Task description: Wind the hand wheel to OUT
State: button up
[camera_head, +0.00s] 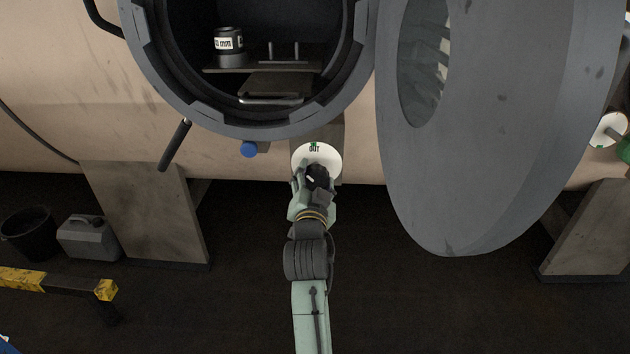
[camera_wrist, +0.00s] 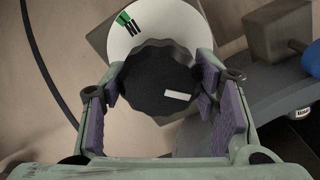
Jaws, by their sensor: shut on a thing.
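The hand wheel (camera_wrist: 158,82) is a black scalloped knob with a white pointer mark, seen large in the wrist view. In the head view my gripper (camera_head: 315,182) partly covers the wheel and lower dial.
The round vessel opening (camera_head: 245,128) is above the dial, with a labelled cylinder (camera_head: 228,40) on a shelf inside. The large grey door (camera_head: 500,130) hangs open at right. A blue knob (camera_head: 249,149) and a black lever (camera_head: 174,145) are left of the dial.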

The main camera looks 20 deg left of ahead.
jog(key=m+b, duration=0.1)
jog(key=m, duration=0.3)
jog(key=shift+m+b, duration=0.3)
jog(key=shift+m, duration=1.3)
jog(key=o, duration=1.2)
jog(key=shift+s, duration=0.1)
jog(key=v, duration=0.7)
jog(key=shift+s+d, duration=0.1)
jog(key=shift+s, duration=0.1)
